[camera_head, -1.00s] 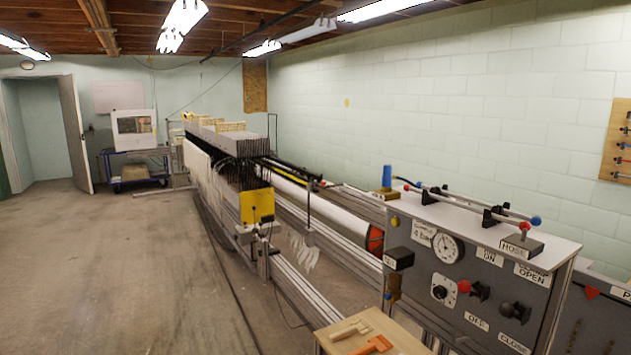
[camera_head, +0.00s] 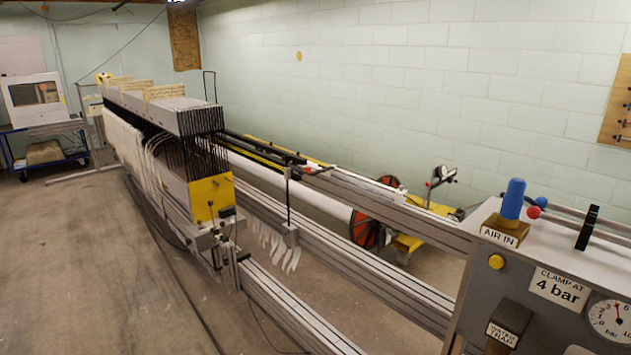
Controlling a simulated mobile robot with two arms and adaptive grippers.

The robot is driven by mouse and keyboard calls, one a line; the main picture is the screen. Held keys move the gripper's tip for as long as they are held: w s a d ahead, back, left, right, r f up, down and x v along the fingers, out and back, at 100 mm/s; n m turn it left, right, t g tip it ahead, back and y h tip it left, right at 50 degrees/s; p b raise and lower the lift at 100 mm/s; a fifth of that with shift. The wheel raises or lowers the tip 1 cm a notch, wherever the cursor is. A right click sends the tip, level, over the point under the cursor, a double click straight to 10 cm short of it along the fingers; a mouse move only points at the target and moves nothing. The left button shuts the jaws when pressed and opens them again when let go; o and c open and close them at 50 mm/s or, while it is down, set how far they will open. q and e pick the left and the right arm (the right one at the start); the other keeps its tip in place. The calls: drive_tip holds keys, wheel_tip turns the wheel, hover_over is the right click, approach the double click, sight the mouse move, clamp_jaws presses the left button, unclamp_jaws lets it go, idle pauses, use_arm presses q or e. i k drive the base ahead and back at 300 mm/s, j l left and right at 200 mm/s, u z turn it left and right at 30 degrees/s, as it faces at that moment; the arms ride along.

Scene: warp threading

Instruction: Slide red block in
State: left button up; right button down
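No clear red block can be made out. A small red piece (camera_head: 318,171) sits on the dark rail beside the harness; it is too small to tell whether it is the block. The long loom (camera_head: 205,120) has a grey top bar, dark hanging wires and a yellow end plate (camera_head: 210,198). A red disc (camera_head: 364,229) is at the end of the white roller (camera_head: 290,191). Neither of my grippers is in view.
A grey control cabinet (camera_head: 468,318) stands at the front right, with a blue cylinder (camera_head: 512,198) and gauge (camera_head: 610,318) on it. Metal rails (camera_head: 285,302) run toward the front. The concrete floor (camera_head: 90,270) at left is clear. A blue cart (camera_head: 45,150) stands at the back left.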

sight(308, 168)
drive_tip(key=i+j, duration=0.55)
drive_tip(key=i+j+u, duration=0.15)
drive_tip(key=i+j, duration=0.15)
drive_tip(key=j, duration=0.15)
drive_tip(key=i+j+u, duration=0.1)
drive_tip(key=i+j, duration=0.2)
drive_tip(key=j, duration=0.15)
drive_tip(key=i+l+u, duration=0.45)
drive_tip(key=i+l, duration=0.65)
